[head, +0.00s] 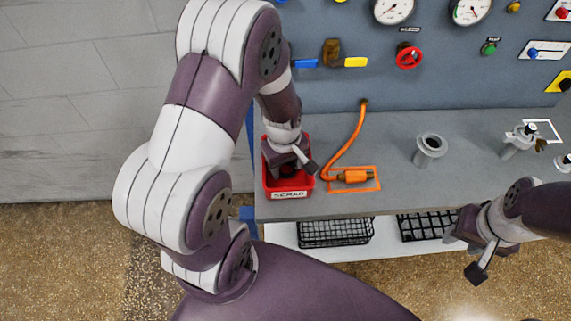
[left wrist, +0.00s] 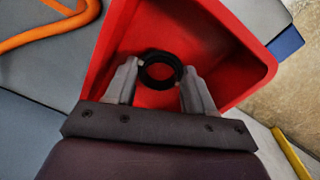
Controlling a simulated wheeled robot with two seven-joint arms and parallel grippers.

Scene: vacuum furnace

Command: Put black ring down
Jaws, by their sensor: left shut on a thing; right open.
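The black ring (left wrist: 147,74) shows in the left wrist view between the two fingers of my left gripper (left wrist: 160,75). The gripper is shut on it. The ring is over or inside the red bin (left wrist: 236,52); I cannot tell whether it touches the bin's floor. In the head view my left gripper (head: 290,160) reaches down into the red bin (head: 272,188), which is labelled SCRAP, and hides most of its inside. My right gripper (head: 472,256) is open and empty in front of the bench, at the right.
An orange hose (head: 357,135) runs to a fitting in an orange outlined square (head: 375,183) right of the bin. A grey flanged port (head: 430,149) stands on the bench (head: 385,140). Wire baskets (head: 336,232) sit on the shelf below. A gauge panel (head: 340,15) rises behind.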

